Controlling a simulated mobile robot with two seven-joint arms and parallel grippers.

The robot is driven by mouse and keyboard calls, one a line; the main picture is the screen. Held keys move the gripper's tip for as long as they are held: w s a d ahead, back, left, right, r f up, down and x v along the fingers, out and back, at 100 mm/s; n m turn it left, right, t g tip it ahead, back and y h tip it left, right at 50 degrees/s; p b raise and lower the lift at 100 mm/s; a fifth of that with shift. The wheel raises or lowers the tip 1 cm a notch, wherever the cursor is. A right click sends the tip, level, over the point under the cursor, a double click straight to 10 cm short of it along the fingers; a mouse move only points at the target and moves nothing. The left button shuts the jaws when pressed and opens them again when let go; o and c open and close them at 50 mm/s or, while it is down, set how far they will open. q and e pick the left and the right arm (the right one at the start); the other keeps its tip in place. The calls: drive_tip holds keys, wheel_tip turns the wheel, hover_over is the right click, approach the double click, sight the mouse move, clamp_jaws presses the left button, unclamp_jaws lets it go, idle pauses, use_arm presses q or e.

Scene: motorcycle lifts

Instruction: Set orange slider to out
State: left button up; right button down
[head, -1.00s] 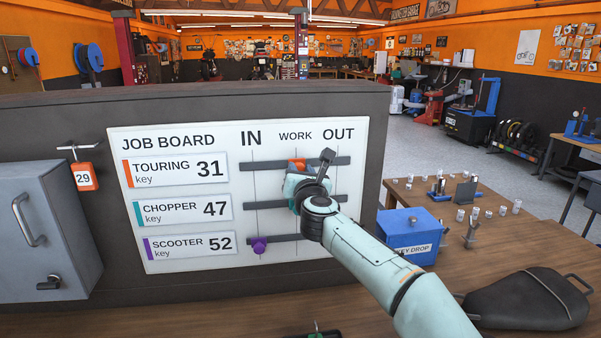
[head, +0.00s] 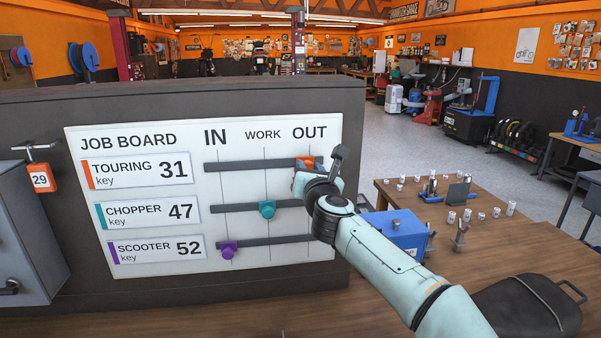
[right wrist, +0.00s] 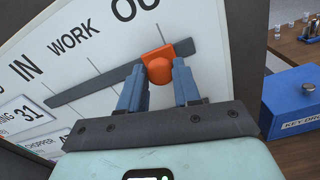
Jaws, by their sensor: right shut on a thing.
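The orange slider (head: 304,163) sits on the top rail of the job board (head: 190,270), in the row labelled TOURING, under the word OUT. In the right wrist view the orange slider (right wrist: 159,66) is between the two blue fingers of my right gripper (right wrist: 159,84), which is shut on it. In the head view my right gripper (head: 306,175) partly covers the slider. The teal slider (head: 267,209) is on the middle rail under WORK. The purple slider (head: 228,250) is on the bottom rail under IN. My left gripper is not in view.
A blue key drop box (head: 395,230) stands on the wooden bench right of the board. Several small metal parts (head: 467,215) and a dark seat (head: 525,300) are on the bench too. An orange tag marked 29 (head: 40,178) hangs at the left.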

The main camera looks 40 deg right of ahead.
drive_tip(key=shift+s+d, duration=0.45)
drive_tip(key=shift+d, duration=0.4)
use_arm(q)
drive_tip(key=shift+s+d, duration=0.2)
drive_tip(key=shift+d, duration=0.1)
use_arm(e)
drive_tip(key=c, duration=0.8)
unclamp_jaws()
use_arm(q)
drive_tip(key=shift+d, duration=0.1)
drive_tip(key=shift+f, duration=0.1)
use_arm(e)
drive_tip(key=shift+a, duration=0.1)
